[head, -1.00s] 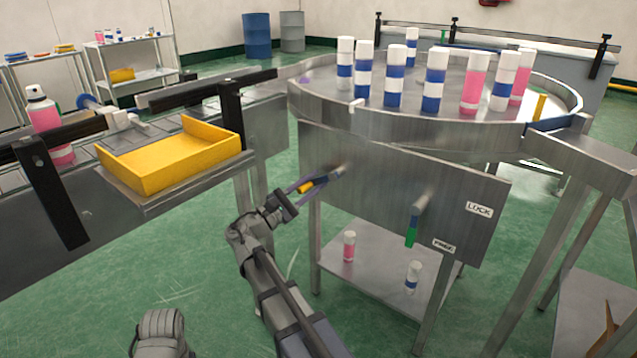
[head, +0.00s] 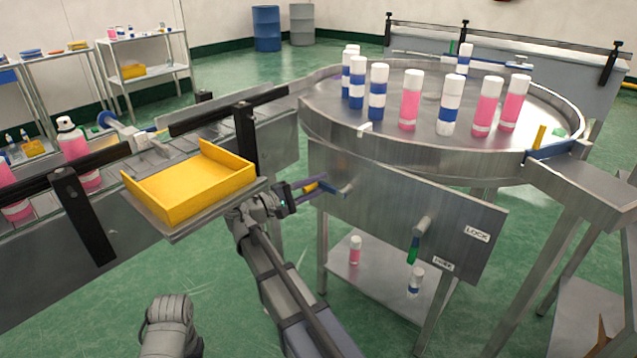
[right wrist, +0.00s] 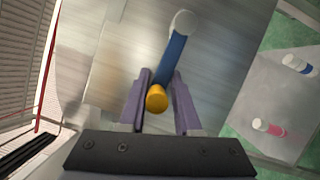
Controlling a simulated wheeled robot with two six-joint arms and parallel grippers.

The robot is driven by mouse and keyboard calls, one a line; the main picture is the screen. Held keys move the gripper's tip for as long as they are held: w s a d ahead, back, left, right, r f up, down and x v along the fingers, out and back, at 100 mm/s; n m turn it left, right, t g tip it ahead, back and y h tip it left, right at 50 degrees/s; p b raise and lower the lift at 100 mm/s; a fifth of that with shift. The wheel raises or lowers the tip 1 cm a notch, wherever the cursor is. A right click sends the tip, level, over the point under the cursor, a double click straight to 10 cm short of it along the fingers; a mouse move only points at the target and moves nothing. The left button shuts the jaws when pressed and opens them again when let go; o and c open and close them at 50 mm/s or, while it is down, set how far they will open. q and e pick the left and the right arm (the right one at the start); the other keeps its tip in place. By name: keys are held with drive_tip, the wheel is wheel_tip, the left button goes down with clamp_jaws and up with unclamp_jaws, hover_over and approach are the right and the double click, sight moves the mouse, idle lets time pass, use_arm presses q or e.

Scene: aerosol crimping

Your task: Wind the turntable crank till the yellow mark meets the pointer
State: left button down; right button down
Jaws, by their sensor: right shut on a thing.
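The turntable (head: 345,119) carries several cans with blue-and-white or pink bodies and white caps. A small white tab (head: 364,127) sits on its front-left rim; I cannot tell whether it is the pointer. I cannot make out a yellow mark on the disc. The crank (head: 331,188) has a blue arm and an orange-yellow knob, on the steel front panel. My right gripper (head: 305,187) is shut on the knob. In the right wrist view the knob (right wrist: 157,98) lies between the purple fingers, with the blue crank arm (right wrist: 173,58) beyond.
A green-handled lever (head: 413,250) hangs from the panel's right part, near the LOCK label (head: 478,234). A yellow tray (head: 190,190) projects above and left of my right gripper. A yellow post (head: 540,137) stands at the blue outlet piece (head: 556,150).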

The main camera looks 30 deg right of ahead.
drive_tip(key=shift+r, duration=0.1)
idle(0.3)
drive_tip(key=c, duration=0.8)
unclamp_jaws()
drive_tip(key=shift+o, duration=0.2)
drive_tip(key=a, duration=0.8)
drive_tip(key=shift+f+b, duration=0.4)
